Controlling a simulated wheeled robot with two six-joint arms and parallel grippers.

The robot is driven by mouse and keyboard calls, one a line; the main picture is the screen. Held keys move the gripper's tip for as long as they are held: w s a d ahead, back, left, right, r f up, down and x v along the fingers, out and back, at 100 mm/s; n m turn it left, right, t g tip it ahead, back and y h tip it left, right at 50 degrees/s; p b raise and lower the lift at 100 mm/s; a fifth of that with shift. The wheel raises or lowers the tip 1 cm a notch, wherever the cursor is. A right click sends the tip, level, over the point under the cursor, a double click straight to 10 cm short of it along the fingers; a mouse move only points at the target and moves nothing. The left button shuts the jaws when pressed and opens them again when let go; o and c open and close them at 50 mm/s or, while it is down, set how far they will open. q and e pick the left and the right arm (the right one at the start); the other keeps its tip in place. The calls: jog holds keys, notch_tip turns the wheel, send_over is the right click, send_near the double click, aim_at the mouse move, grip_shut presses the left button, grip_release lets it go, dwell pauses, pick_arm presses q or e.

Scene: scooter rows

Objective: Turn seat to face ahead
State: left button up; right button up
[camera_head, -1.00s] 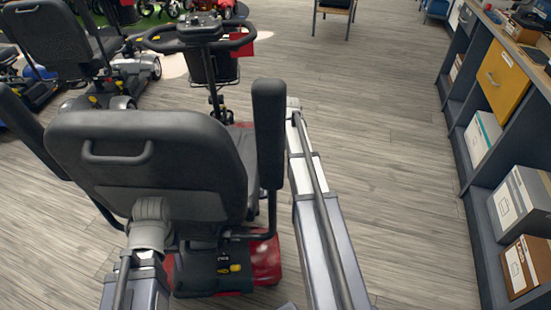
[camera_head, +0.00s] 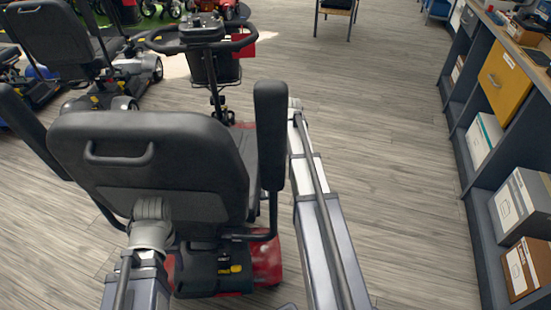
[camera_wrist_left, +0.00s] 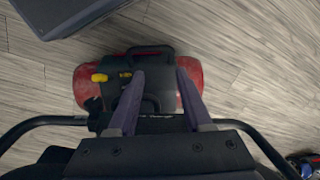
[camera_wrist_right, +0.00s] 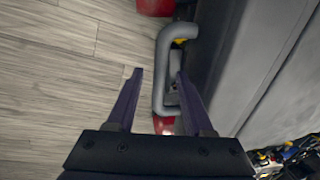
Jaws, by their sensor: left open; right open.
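The black scooter seat (camera_head: 150,165) shows its backrest to me, with a loop handle near the top. The scooter's tiller (camera_head: 205,35) stands beyond it, right of the backrest's middle. The right armrest (camera_head: 270,130) stands up beside the backrest. My left gripper (camera_wrist_left: 160,75) is open at the low rear of the seat, above the red scooter body (camera_wrist_left: 85,85); its fingers hardly show in the head view. My right gripper (camera_wrist_right: 157,72) is open, its fingers either side of a grey bent tube (camera_wrist_right: 166,75) in the picture; contact cannot be told.
Another scooter's black seat (camera_head: 52,40) stands at the left back. A shelf unit (camera_head: 465,140) with boxes runs along the right side. Wood floor between my right arm and the shelves is free. A chair (camera_head: 335,10) stands at the back.

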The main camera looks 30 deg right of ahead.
notch_tip(320, 180, up, 8)
jog(key=d+p, duration=0.1)
jog(key=p, duration=0.6)
jog(key=shift+s+d+f, duration=0.2)
jog(key=shift+s+f, duration=0.05)
jog(key=shift+s, duration=0.15)
